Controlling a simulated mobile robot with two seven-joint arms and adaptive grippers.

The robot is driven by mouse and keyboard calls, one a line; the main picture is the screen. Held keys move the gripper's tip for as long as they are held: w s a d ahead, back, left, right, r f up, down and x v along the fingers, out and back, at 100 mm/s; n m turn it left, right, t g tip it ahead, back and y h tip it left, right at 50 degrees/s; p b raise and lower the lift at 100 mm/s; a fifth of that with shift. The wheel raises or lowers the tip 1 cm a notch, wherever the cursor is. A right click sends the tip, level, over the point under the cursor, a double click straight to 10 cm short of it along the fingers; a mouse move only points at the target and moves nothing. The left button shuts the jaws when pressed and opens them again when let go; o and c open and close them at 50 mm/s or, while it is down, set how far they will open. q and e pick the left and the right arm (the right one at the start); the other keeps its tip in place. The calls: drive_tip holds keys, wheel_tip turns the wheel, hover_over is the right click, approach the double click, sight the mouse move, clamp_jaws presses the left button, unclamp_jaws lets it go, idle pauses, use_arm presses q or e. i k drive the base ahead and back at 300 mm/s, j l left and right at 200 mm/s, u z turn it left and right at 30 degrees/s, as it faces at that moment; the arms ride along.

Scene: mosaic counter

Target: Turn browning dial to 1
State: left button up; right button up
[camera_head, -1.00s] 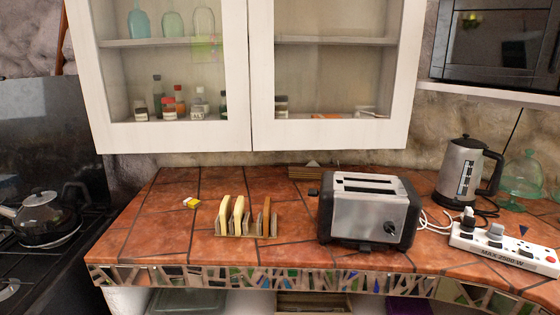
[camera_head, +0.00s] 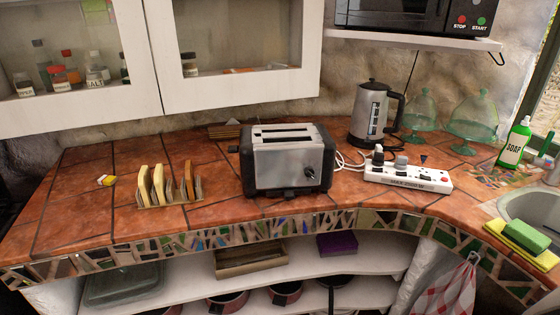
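A two-slot toaster (camera_head: 288,162) with a silver front and black sides stands upright on the tiled counter, near the middle of the head view. Its browning dial (camera_head: 311,173) is a black knob at the lower right of the silver front. The dial's number marks are too small to read. The lever sits on the toaster's left side, and both top slots look empty. Neither of my grippers shows in the head view.
Cabinets (camera_head: 228,55) hang above. The counter strip before the toaster is clear.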

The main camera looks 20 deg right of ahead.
sight(309, 170)
drive_tip(key=z, duration=0.9)
